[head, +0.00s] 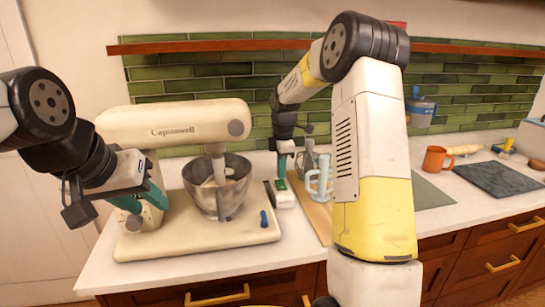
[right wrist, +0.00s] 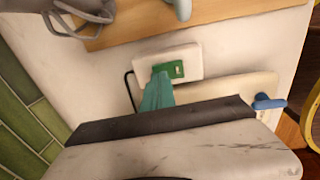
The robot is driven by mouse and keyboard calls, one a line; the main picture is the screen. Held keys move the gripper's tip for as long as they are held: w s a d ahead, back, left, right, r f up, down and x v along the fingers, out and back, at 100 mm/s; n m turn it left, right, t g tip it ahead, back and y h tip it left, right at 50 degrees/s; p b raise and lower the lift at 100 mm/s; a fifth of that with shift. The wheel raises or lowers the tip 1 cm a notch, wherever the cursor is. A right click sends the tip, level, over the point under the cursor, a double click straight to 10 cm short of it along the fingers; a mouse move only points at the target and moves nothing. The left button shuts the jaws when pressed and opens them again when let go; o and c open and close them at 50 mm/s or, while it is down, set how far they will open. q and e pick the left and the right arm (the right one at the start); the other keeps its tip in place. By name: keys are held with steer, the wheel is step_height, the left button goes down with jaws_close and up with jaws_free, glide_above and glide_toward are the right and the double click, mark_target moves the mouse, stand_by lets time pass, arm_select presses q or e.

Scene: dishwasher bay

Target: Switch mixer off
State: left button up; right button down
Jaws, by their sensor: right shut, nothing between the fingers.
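The cream mixer (head: 172,124) stands on its wide base plate, with a steel bowl (head: 218,186) under its head. A small blue lever (head: 264,219) is on the base's right front; it also shows in the right wrist view (right wrist: 268,103). Beside the base is a white box (head: 284,199) with a green switch plate; in the right wrist view the plate (right wrist: 178,69) carries a small pale switch. My right gripper (right wrist: 158,80) is shut and empty, its teal tips at the plate's edge; I cannot tell whether they touch. My left gripper (head: 140,203) is at the mixer's left side, its opening unclear.
Further right are an orange mug (head: 437,159) and a dark slab (head: 492,178). The front right counter is clear. A green tiled wall stands behind.

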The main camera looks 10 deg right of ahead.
steer(key=shift+w+f, duration=0.1)
steer(key=shift+f, duration=0.8)
steer(key=shift+w+f, duration=0.1)
steer(key=shift+f, duration=0.1)
steer(key=shift+s+r, duration=0.1)
steer(key=shift+s, duration=0.65)
steer(key=shift+r, duration=0.1)
steer(key=shift+r, duration=0.1)
